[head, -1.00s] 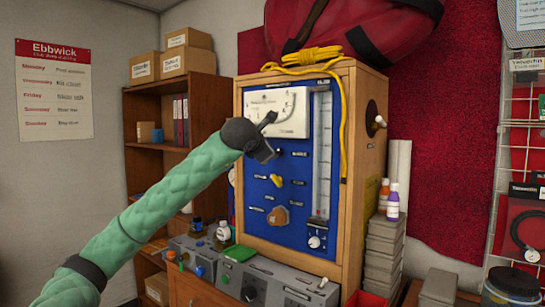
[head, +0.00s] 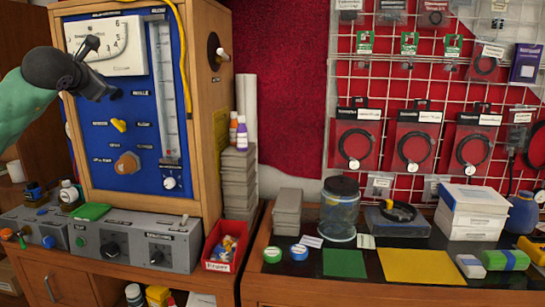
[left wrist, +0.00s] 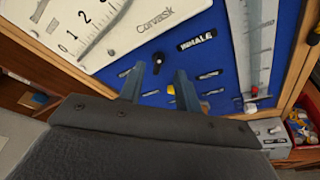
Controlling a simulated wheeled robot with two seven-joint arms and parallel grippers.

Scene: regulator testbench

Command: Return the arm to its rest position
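My left arm, in a green quilted sleeve, comes in from the left in the head view. Its dark gripper (head: 101,69) is in front of the blue panel (head: 115,176) of the wooden regulator cabinet, beside the white gauge (head: 118,62). In the left wrist view the two fingers (left wrist: 160,72) stand apart with nothing held between them. A black knob (left wrist: 157,60) on the panel shows between and beyond the fingertips; I cannot tell the exact gap. My right gripper is in neither view.
Grey control boxes (head: 168,244) stand below the cabinet. A red bin (head: 222,247) is beside them. The bench on the right holds a glass jar (head: 339,205), a green mat (head: 345,263), a yellow mat (head: 420,266) and white boxes (head: 470,212). A wire rack of bagged parts hangs behind.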

